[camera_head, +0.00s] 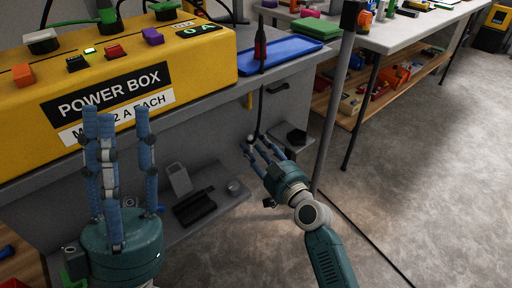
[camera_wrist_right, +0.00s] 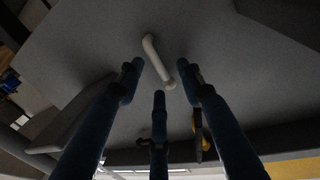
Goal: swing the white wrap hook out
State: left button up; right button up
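The white wrap hook (camera_wrist_right: 158,62) is a short pale bar with rounded ends on a grey panel. In the right wrist view it lies just beyond and between my right gripper's fingertips (camera_wrist_right: 160,80), and I see no clear contact. In the head view a small pale bit of the hook (camera_head: 250,138) shows at the fingertips of my right gripper (camera_head: 258,148), low on the bench's grey front. The right gripper's three blue fingers are spread open and hold nothing. My left gripper (camera_head: 116,112) is open and empty, fingers pointing up, in front of the power box.
The yellow power box (camera_head: 200,60) stands on the grey bench beside a blue tray (camera_head: 280,54). A black cable with a red-and-black plug (camera_head: 260,48) hangs down near the hook. A grey post (camera_head: 335,100) stands right of my right gripper. Open floor (camera_head: 420,170) lies at right.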

grip_shut()
dwell(0.3)
